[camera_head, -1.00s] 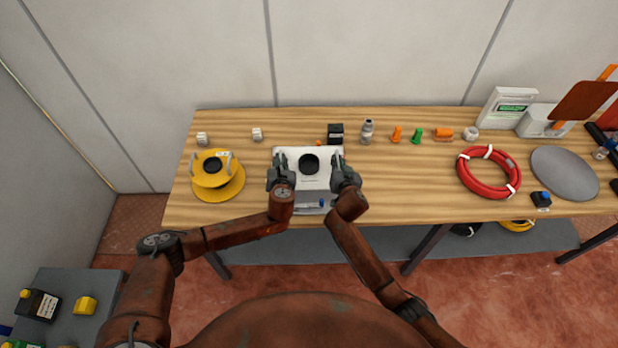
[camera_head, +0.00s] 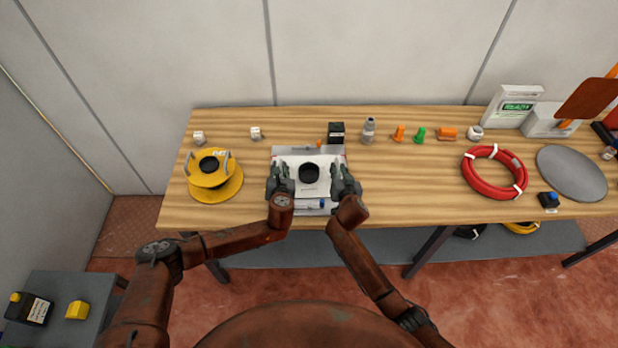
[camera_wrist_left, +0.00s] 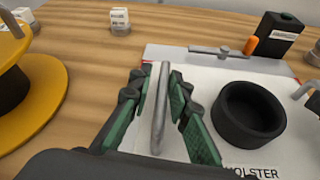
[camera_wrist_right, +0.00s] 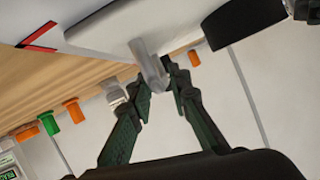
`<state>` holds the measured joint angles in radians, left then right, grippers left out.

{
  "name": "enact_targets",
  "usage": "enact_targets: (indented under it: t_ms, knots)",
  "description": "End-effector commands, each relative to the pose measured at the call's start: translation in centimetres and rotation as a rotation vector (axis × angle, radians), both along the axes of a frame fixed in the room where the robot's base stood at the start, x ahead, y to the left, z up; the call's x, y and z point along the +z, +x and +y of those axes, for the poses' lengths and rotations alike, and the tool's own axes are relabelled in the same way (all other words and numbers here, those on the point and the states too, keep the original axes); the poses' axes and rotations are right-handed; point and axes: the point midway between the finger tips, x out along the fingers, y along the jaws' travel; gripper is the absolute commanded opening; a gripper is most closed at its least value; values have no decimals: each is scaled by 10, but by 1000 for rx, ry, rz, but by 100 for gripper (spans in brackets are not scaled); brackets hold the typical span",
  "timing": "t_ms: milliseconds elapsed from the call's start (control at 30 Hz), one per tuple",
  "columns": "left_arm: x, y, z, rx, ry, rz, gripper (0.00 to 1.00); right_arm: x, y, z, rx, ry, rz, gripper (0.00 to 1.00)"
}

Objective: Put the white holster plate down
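The white holster plate (camera_head: 312,191), with a black ring (camera_head: 309,173) on its face, lies over a grey base (camera_head: 322,150) on the table. My left gripper (camera_wrist_left: 158,85) is at the plate's left handle (camera_wrist_left: 160,115); its fingers stand apart on both sides of the bar, with gaps showing. My right gripper (camera_wrist_right: 163,85) has its fingers spread in a V around the right handle (camera_wrist_right: 148,62). In the head view, my left gripper (camera_head: 280,172) and right gripper (camera_head: 342,170) cover the plate's sides. Whether the plate sits fully flat cannot be told.
A yellow spool (camera_head: 214,177) stands to the left on the table. A black box (camera_head: 336,132), a grey bottle (camera_head: 368,130) and orange and green pieces (camera_head: 419,135) stand behind. A red hose coil (camera_head: 495,172) lies right. The table between plate and coil is clear.

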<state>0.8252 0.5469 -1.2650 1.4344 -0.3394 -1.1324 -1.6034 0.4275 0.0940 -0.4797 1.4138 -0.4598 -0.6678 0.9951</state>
Motion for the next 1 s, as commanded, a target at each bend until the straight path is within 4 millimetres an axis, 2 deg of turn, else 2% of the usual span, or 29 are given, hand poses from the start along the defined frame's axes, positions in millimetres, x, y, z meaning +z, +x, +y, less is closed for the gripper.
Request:
enact_targets:
  t_ms: [100,467,567,1000]
  knots:
    - [0,0,-1,-3,-1,0,25,1,0,1,2,1,-1,25]
    - [2,-7,-4,-6,-3,1,25,1,0,2,3,2,-2,25]
    - [6,-19,-6,-7,-5,1,25,1,0,3,4,2,-2,25]
    - [38,-95,-15,-5,-3,2,25,1,0,3,4,2,-2,25]
